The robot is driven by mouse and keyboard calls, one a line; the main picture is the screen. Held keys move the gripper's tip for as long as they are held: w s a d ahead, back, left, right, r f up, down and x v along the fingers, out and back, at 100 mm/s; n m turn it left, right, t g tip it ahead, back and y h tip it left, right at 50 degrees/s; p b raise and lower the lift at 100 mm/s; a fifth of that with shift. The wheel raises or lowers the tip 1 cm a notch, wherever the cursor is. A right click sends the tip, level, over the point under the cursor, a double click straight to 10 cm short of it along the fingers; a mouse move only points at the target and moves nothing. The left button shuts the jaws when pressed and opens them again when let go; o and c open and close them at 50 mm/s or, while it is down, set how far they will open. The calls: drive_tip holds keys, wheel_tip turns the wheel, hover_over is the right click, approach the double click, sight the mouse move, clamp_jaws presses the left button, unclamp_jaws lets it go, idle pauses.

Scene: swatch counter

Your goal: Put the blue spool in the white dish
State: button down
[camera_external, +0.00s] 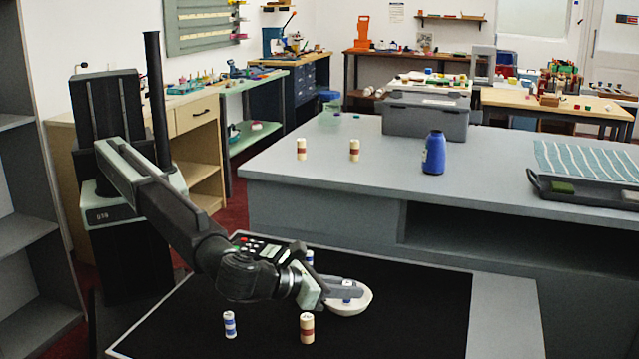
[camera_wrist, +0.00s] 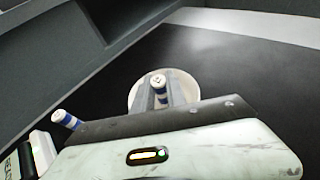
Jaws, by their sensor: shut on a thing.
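My gripper (camera_external: 345,292) is shut on a blue spool, which has a white top and a blue band. The held spool (camera_wrist: 159,84) stands between the fingertips in the wrist view. The white dish (camera_external: 350,308) is directly below the fingers on the black mat. In the wrist view, the dish rim (camera_wrist: 134,93) shows around the fingers and spool. I cannot tell whether the spool touches the dish floor. Another blue-banded spool (camera_wrist: 65,119) is left of the dish and partly hidden by my arm in the external view (camera_external: 309,257). A third blue-banded spool (camera_external: 229,324) stands at the mat's front left.
A red-banded tan spool (camera_external: 307,328) stands just front-left of the dish. A dark keypad device (camera_external: 262,248) lies behind my arm. The raised grey counter beyond holds a blue bottle (camera_external: 434,153), two tan spools and a grey bin (camera_external: 425,118). The mat's right side is clear.

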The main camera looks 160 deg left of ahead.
drive_tip(key=shift+f, duration=0.25)
drive_tip(key=c, duration=1.4)
unclamp_jaws()
drive_tip(key=shift+r, duration=0.1)
drive_tip(key=shift+o, duration=0.2)
drive_tip(key=shift+r, duration=0.1)
drive_tip(key=shift+d+r+p, duration=0.25)
drive_tip(key=shift+p, duration=0.25)
drive_tip(key=p+v, duration=0.4)
drive_tip(key=v, duration=0.6)
drive_tip(key=shift+d+r, duration=0.15)
drive_tip(key=shift+d, duration=0.6)
